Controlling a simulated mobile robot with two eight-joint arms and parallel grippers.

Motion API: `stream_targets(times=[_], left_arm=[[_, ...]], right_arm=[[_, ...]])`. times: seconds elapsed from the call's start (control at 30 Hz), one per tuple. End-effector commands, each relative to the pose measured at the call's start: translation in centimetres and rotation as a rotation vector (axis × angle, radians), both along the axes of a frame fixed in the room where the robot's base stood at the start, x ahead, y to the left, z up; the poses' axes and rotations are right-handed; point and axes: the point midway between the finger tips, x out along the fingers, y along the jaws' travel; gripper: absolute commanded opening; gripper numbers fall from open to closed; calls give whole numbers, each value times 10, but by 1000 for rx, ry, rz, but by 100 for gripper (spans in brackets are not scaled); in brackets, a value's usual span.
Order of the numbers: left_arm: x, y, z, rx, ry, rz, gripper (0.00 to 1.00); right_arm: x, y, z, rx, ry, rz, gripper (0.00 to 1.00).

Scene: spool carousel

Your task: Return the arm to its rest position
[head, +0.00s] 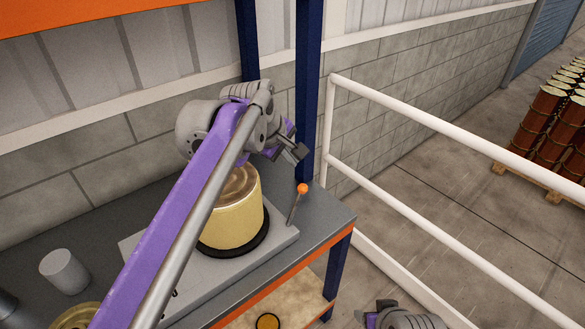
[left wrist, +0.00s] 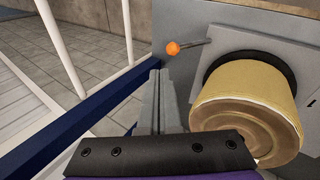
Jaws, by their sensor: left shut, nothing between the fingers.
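My left arm reaches across the head view from the bottom left. Its gripper (head: 294,153) is above the back right part of the bench, behind and to the right of the yellow spool (head: 232,222). In the left wrist view the gripper's fingers (left wrist: 159,88) lie together with nothing between them. The spool (left wrist: 243,112) shows there to their right, apart from them. At the bottom edge of the head view, part of my right arm's end (head: 400,318) shows; its fingers cannot be made out clearly.
The spool stands on a dark round base on a grey plate (head: 280,240). A lever with an orange knob (head: 302,188) rises beside it, close below my left gripper. A grey cylinder (head: 65,271) stands at left on the bench. Blue posts (head: 308,90) and white rails (head: 420,118) stand nearby.

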Motion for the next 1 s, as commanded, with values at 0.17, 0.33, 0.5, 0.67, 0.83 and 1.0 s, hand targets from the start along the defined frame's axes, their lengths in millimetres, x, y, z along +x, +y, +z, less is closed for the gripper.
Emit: stream_targets(times=[0.17,0.33,0.5,0.67,0.83,1.0], left_arm=[[-2,0,5,1,1,0,0],[-1,0,5,0,0,0,0],[-1,0,4,0,0,0,0],[-14,15,-3,38,-19,-33,0],[-66,64,-38,190,-88,-167,0],[-141,119,-100,391,-150,-350,0]], right_arm=[[0,0,0,0,0,0,62],[0,0,0,0,0,0,62],[0,0,0,0,0,0,62],[0,0,0,0,0,0,62],[0,0,0,0,0,0,62],[0,0,0,0,0,0,62]])
